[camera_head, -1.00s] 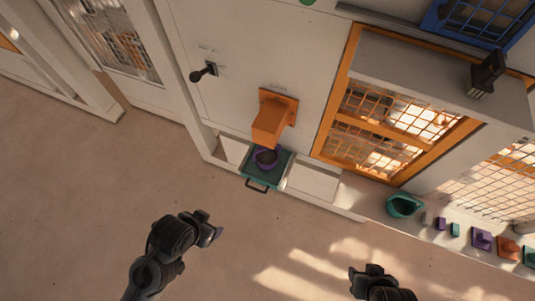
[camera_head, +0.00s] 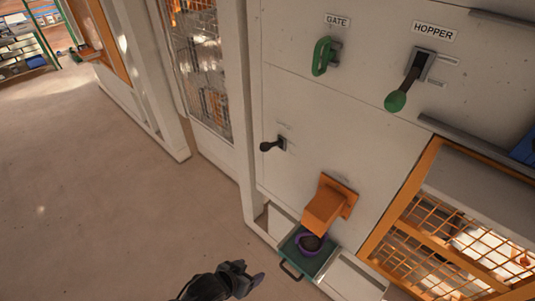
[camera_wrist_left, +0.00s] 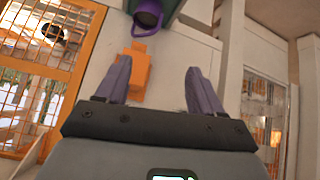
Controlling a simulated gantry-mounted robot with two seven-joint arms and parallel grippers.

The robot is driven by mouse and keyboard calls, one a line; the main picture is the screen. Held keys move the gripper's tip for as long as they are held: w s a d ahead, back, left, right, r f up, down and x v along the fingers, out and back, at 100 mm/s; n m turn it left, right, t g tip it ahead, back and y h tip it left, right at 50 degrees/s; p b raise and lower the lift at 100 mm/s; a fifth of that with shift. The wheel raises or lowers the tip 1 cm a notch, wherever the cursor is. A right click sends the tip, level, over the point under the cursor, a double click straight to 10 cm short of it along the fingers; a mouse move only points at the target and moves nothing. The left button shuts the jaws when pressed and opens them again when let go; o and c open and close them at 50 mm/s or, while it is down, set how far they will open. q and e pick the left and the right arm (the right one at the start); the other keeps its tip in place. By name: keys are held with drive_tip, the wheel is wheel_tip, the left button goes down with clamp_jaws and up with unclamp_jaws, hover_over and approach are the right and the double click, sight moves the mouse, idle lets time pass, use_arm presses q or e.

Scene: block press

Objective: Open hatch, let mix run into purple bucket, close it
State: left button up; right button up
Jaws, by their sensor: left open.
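The purple bucket (camera_head: 309,243) stands on a green tray (camera_head: 323,259) under the orange chute (camera_head: 325,208). Its inside looks dark; I cannot tell what is in it. A green GATE handle (camera_head: 322,56) and a HOPPER lever (camera_head: 405,85) with a green knob pointing down are on the pale panel. A black lever (camera_head: 270,146) is lower left. My left gripper (camera_head: 252,277) is open and empty, in front of the panel, left of the tray and apart from it. The left wrist view shows its spread fingers (camera_wrist_left: 160,82), the chute (camera_wrist_left: 133,68) and the bucket (camera_wrist_left: 147,14) beyond.
An orange-framed mesh window (camera_head: 450,235) is right of the chute. The tray has a dark front handle (camera_head: 290,272). A pale post (camera_head: 240,120) borders the panel on the left. The floor (camera_head: 100,200) at left is clear.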

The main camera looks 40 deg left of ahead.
use_arm(q)
drive_tip(key=w+a+f+t+b, duration=0.25)
drive_tip(key=w+a+f, duration=0.2)
drive_tip(key=w, duration=0.25)
drive_tip(key=n+t+y+b, duration=0.25)
drive_tip(key=t+b, duration=0.45)
drive_tip(key=b, duration=0.7)
approach(265, 148)
drive_tip(key=w+f, duration=0.1)
drive_tip(key=w, duration=0.1)
drive_tip(key=shift+m+y, duration=0.35)
drive_tip(key=w, duration=0.3)
drive_tip(key=w+a, duration=0.1)
drive_tip(key=w, duration=0.2)
drive_tip(key=w+a+p, duration=0.1)
drive_tip(key=w, duration=0.2)
drive_tip(key=shift+a+f, duration=0.15)
drive_tip(key=shift+f, duration=0.1)
use_arm(e)
wheel_tip(265, 148, down, 18)
drive_tip(key=shift+r, duration=0.15)
use_arm(q)
drive_tip(key=shift+c, duration=0.3)
clamp_jaws()
